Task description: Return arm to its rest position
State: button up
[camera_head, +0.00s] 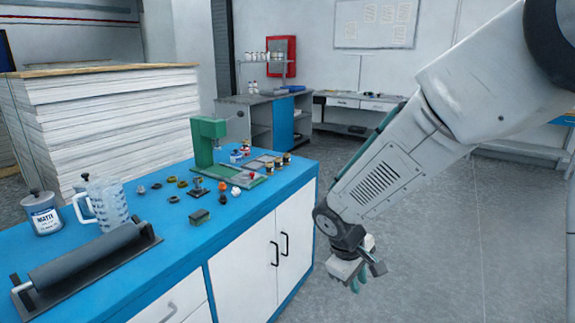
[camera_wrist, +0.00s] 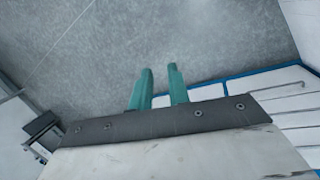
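My gripper (camera_head: 366,279) hangs from my grey-white arm over the grey floor, to the right of the blue-topped bench and clear of it. In the wrist view its two green fingers (camera_wrist: 160,72) stand apart with a gap between them. Only floor shows in the gap, so the gripper is open and empty. The arm reaches in from the upper right of the head view, bent downward at the wrist.
The blue bench (camera_head: 170,258) carries a green press (camera_head: 205,142), a dark roller (camera_head: 88,255), a clear jug (camera_head: 108,205), a labelled tin (camera_head: 42,213) and several small parts. A tall sheet stack (camera_head: 110,115) stands behind it. The floor (camera_head: 440,265) around the arm is open.

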jog(key=s+d+r+m+y, duration=0.1)
jog(key=s+d+r+m, duration=0.3)
jog(key=s+r, duration=0.4)
jog(key=s+d+r+m+y, duration=0.2)
jog(key=s+d+r+m, duration=0.2)
jog(key=s+r, duration=0.5)
jog(key=s+d, duration=0.2)
jog(key=s, duration=0.5)
jog(key=shift+d+r, duration=0.2)
jog(key=shift+d, duration=0.15)
jog(key=shift+s, duration=0.1)
